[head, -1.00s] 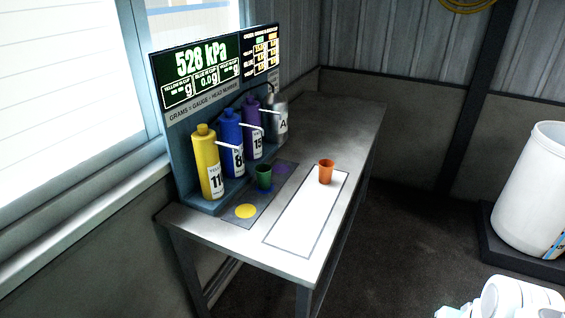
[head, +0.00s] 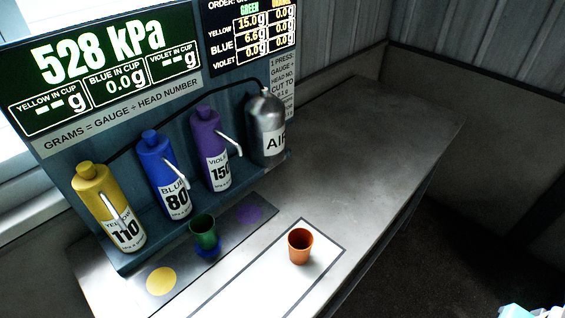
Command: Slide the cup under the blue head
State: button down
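The blue head (head: 165,172) is a blue bottle labelled 80, with a white spout reaching forward. A green cup (head: 203,232) stands upright below and in front of it, on or at the blue spot (head: 208,253), which it partly covers. An orange cup (head: 300,246) stands upright on the white rectangle (head: 255,283) to the right. The display (head: 110,60) reads 528 kPa and 0.0 g for blue in cup, with dashes for yellow and violet. My gripper is not visible; only a pale piece shows at the bottom right corner.
A yellow bottle (head: 108,210) labelled 110, a violet bottle (head: 210,150) labelled 150 and a grey air tank (head: 267,128) share the rack. The yellow spot (head: 161,281) and violet spot (head: 249,215) are empty. The bench (head: 370,130) is clear at back right.

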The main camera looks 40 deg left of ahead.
aim_at(202, 227)
jog(key=i, duration=2.55)
jog(key=u, duration=5.35)
jog(key=i, duration=0.5)
